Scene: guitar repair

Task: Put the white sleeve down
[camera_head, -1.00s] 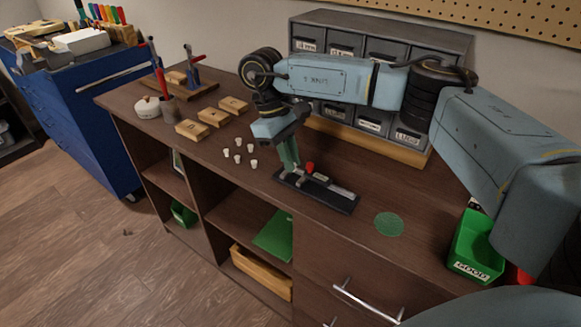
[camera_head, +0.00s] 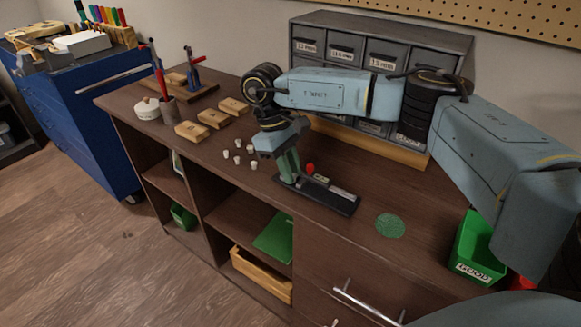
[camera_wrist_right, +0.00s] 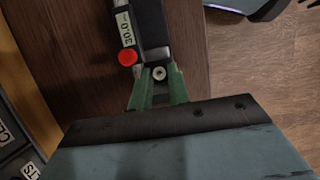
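A white sleeve (camera_wrist_right: 160,73) shows as a small pale ring between the green fingertips of my right gripper (camera_wrist_right: 158,82) in the right wrist view. The fingers appear closed on its sides. In the head view my right gripper (camera_head: 290,176) points down at the left end of a dark measuring gauge (camera_head: 335,200) with a red knob (camera_head: 310,169). The fingers hide the held sleeve there. Whether the sleeve touches the gauge, I cannot tell. Several other white sleeves (camera_head: 238,160) stand on the bench to the left. My left gripper is out of view.
Wooden blocks (camera_head: 214,118) lie at the back left of the bench (camera_head: 330,235). A green round mat (camera_head: 390,225) lies right of the gauge, and a green bin (camera_head: 475,250) stands at the right. Grey labelled drawers (camera_head: 385,50) stand behind my arm.

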